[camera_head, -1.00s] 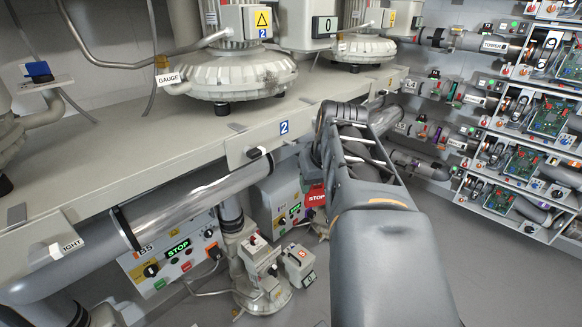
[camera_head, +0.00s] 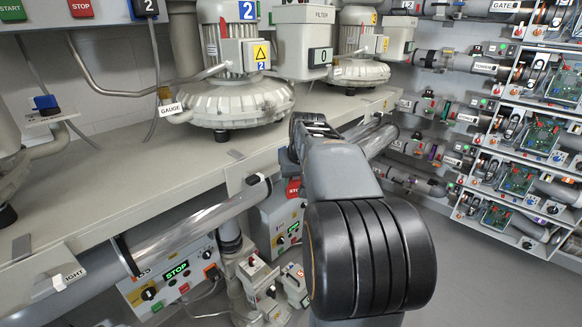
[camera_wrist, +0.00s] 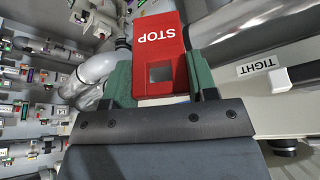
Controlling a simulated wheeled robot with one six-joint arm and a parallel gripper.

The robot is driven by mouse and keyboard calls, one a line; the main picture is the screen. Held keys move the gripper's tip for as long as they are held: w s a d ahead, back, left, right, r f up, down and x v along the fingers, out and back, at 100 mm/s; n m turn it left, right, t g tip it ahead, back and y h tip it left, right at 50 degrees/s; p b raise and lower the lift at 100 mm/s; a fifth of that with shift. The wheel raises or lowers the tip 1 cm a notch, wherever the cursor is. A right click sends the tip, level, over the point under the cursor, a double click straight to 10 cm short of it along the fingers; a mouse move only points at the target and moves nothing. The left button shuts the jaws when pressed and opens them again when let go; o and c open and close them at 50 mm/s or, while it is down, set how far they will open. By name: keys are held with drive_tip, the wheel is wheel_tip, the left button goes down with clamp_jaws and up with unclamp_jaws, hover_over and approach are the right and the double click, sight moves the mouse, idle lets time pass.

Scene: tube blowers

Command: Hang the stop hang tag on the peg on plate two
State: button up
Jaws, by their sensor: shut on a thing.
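The red stop hang tag (camera_wrist: 158,38) is held between the green pads of my gripper (camera_wrist: 160,82) in the wrist view. Its STOP lettering reads upside down there, and a square opening shows near the pads. In the head view only a small red part of the tag (camera_head: 293,187) shows beside my arm, and the fingertips are hidden. The plate on the bench front (camera_head: 240,174) bears a short dark-ended peg (camera_head: 255,179), just left of the tag. The plate's number is hidden by my arm. I see no contact between tag and peg.
A long clear pipe (camera_head: 195,228) runs below the bench edge (camera_head: 120,200). Control boxes with green STOP displays (camera_head: 177,270) stand under it. A blower (camera_head: 222,98) sits on the bench. Shelves of circuit boards (camera_head: 540,135) line the right; the floor (camera_head: 480,280) is open.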

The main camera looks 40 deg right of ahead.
drive_tip(key=w+p, duration=0.1)
drive_tip(key=w, duration=0.1)
drive_tip(key=w+d+p, duration=0.1)
drive_tip(key=w, duration=0.1)
drive_tip(key=shift+w+d+f, duration=0.1)
drive_tip(key=shift+d, duration=0.1)
drive_tip(key=shift+f, duration=0.1)
drive_tip(key=shift+f, duration=0.15)
drive_tip(key=o, duration=1)
drive_tip(key=shift+c, duration=0.2)
